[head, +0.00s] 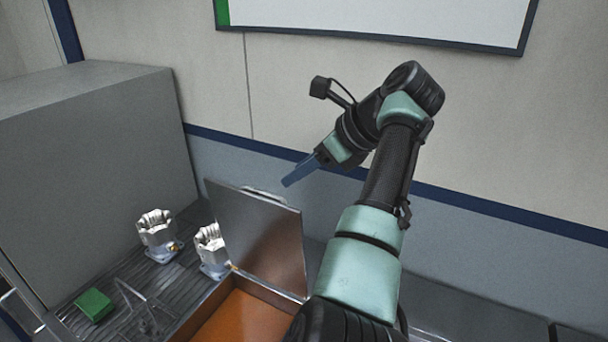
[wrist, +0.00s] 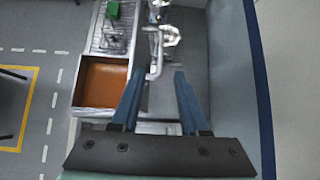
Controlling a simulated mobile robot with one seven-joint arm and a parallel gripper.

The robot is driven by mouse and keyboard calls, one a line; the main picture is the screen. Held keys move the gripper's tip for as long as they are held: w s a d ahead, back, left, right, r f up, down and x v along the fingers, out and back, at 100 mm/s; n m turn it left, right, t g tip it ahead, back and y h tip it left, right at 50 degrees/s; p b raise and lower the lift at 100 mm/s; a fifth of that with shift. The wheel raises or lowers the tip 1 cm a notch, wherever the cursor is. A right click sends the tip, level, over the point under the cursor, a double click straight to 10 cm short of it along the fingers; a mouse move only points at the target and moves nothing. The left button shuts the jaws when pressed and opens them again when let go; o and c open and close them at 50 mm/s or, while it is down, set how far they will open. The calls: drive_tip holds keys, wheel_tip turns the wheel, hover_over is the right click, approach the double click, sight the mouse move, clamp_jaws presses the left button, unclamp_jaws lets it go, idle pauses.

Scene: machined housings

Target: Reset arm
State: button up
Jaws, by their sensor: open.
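My gripper (head: 290,184) is held in the air above and behind the raised metal lid of a box, near the back wall in the head view. In the wrist view its two blue fingers (wrist: 153,90) stand apart with nothing between them. It is open and empty. My arm reaches up from the lower right of the head view and bends left at the top.
Two silver machined housings (head: 157,234) (head: 211,250) stand on the ribbed surface at left. A green block (head: 93,305) lies before them. The box with an orange-brown inside (head: 240,318) has its lid (head: 258,235) up. A large grey cabinet (head: 90,150) stands far left.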

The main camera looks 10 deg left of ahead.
drive_tip(key=shift+s+d+r, duration=0.1)
drive_tip(key=shift+d+r, duration=0.15)
drive_tip(key=shift+r, duration=0.05)
